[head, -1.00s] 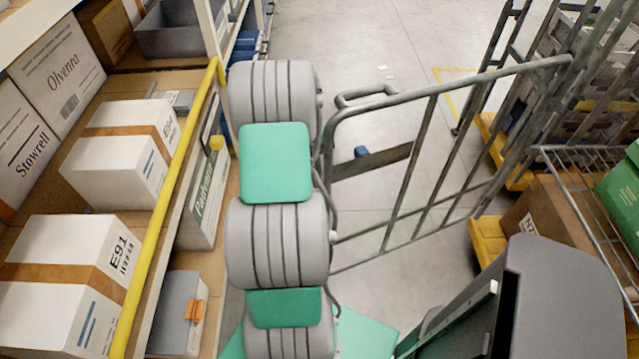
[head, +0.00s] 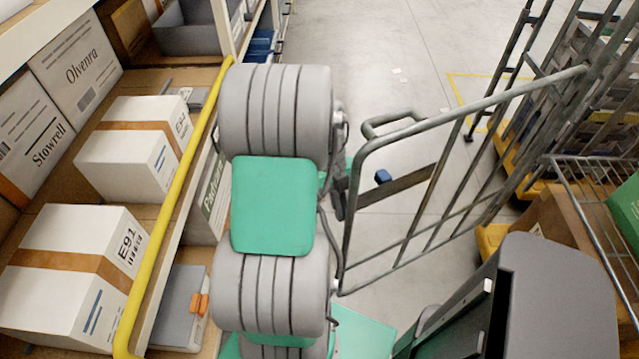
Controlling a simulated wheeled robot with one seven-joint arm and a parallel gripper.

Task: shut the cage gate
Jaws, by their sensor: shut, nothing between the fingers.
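The cage gate (head: 461,105) is a grey tubular frame with bars, a looped handle at its upper left and a flat dark plate with a blue piece (head: 383,177). It stands swung out across the aisle, its far right end at the roll cage (head: 601,226) on the right. My gripper (head: 340,200) shows only as a small dark part at the gate's free left edge, just beyond my arm. It is shut and empty. My arm hides most of it, and I cannot tell whether it touches the gate.
A rack with a yellow rail (head: 178,190) and white boxes (head: 75,270) stands close on the left of my arm. A brown carton (head: 548,215) sits in the cage. Another cage with yellow parts stands behind at right.

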